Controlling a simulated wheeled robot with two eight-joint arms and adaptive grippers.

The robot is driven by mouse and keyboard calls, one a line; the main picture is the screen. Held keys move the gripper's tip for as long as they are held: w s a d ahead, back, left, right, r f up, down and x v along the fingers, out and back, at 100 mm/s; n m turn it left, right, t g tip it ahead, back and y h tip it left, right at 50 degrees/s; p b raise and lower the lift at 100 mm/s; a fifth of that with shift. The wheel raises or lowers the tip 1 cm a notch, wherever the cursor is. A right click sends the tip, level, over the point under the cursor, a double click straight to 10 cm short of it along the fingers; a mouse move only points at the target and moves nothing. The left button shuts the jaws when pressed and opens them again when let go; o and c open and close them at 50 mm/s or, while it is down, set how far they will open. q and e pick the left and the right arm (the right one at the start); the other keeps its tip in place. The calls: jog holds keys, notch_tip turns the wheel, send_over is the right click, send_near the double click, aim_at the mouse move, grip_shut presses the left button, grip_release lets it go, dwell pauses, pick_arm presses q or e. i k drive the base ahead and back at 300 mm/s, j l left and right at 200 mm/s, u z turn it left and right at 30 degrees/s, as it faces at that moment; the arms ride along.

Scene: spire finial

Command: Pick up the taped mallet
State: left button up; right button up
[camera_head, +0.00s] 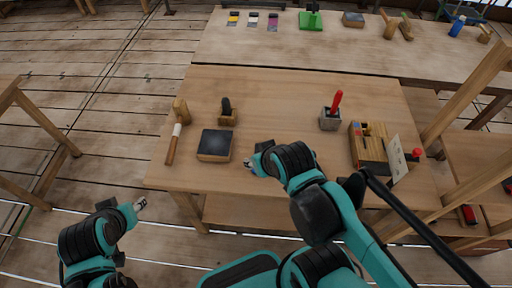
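The taped mallet lies near the left edge of the near workbench (285,88). Its wooden head (181,110) is toward the back, and its brown handle (171,152) points to the front, with a white tape band (177,130) near the head. My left gripper (141,203) is off the bench's front left corner, apart from the mallet. My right gripper (249,163) is over the front of the bench, right of the dark-topped block. Both grippers look empty, but their fingers are too small to tell open from shut.
A dark-topped block (214,144) and a small wooden tool with a dark knob (227,112) are right of the mallet. A grey holder with a red-handled tool (331,114) and a wooden rack (370,149) stand further right. The bench's middle is clear. Other mallets (396,25) are on the back bench.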

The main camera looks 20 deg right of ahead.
aim_at(182, 114)
jog(key=j, duration=0.55)
jog(key=i+j+z, duration=0.1)
jog(key=j, duration=0.35)
jog(key=i+j+z, duration=0.1)
jog(key=j, duration=0.4)
jog(key=i+j+z, duration=0.1)
jog(key=j, duration=0.35)
jog(key=i+j+z, duration=0.1)
jog(key=j, duration=0.4)
jog(key=i+j+z, duration=0.15)
jog(key=i+j, duration=0.15)
jog(key=i, duration=0.15)
jog(key=i+j+z, duration=0.2)
jog(key=i, duration=0.55)
